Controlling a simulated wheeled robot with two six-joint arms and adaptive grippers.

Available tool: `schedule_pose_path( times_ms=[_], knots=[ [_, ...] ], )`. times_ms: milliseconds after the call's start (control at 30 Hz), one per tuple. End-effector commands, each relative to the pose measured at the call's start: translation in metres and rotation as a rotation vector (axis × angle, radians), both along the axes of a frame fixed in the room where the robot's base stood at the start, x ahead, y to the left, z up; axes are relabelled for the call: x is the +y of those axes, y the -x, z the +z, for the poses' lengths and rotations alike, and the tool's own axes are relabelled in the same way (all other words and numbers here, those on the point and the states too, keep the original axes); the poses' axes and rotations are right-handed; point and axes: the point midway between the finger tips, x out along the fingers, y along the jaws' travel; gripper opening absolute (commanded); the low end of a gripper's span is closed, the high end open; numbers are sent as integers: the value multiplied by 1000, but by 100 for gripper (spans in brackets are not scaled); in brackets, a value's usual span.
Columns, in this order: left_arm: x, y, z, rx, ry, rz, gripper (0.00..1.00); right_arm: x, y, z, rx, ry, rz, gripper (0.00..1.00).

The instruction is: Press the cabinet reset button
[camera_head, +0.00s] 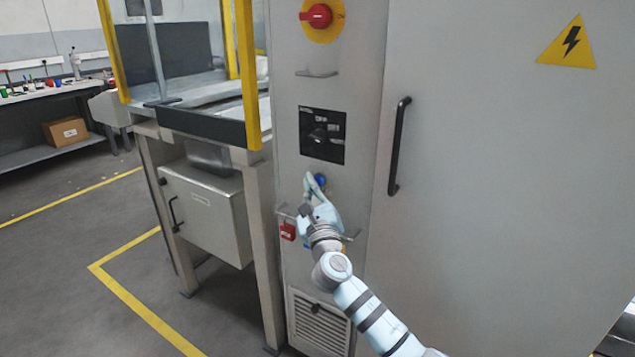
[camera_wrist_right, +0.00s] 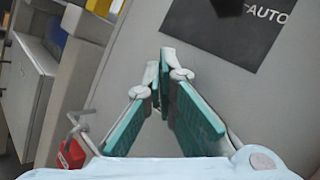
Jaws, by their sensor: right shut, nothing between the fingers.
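In the right wrist view the closed teal fingers (camera_wrist_right: 160,65) point toward the panel below the selector plate (camera_wrist_right: 235,28) marked AUTO. The blue button does not show there. My left gripper is out of view.
A red padlock (camera_head: 288,231) hangs at the panel's left edge, near the gripper. A red knob (camera_head: 319,16) is above and a black door handle (camera_head: 399,146) is at right. A machine frame with a yellow post (camera_head: 248,75) stands close on the left.

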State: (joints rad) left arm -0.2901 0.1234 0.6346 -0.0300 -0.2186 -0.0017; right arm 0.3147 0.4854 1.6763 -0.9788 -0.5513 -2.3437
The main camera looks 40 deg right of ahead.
Motion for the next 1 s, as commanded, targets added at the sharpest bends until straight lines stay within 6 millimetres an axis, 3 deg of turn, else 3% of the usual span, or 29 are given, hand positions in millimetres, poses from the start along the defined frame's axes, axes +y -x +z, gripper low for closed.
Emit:
schedule_pose_path(
  times_ms=[1000],
  knots=[
    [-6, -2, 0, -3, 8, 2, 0, -10, -3, 0, 2, 1, -1, 0]
  ],
)
